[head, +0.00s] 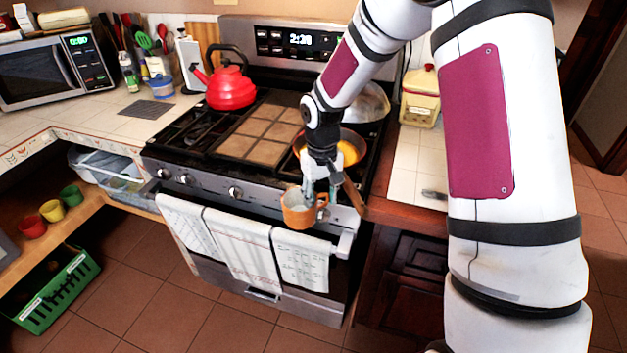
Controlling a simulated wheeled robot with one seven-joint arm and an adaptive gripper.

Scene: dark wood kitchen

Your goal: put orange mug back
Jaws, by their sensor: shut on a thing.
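An orange mug (299,213) with a pale inside hangs in front of the stove's right front edge, above the hanging towels. My gripper (316,192) points down and is shut on the mug at its right side, near the rim and handle. The fingertips are partly hidden by the mug. A red mug (32,227), a yellow mug (53,211) and a green mug (71,196) stand in a row on the wooden shelf (98,212) under the left counter.
The stove (190,135) carries a red kettle (231,88) and a pan (350,150) whose wooden handle (354,196) sticks out beside my gripper. A clear bin (110,172) sits behind the mugs. A green crate (58,290) stands on the floor. The floor before the stove is clear.

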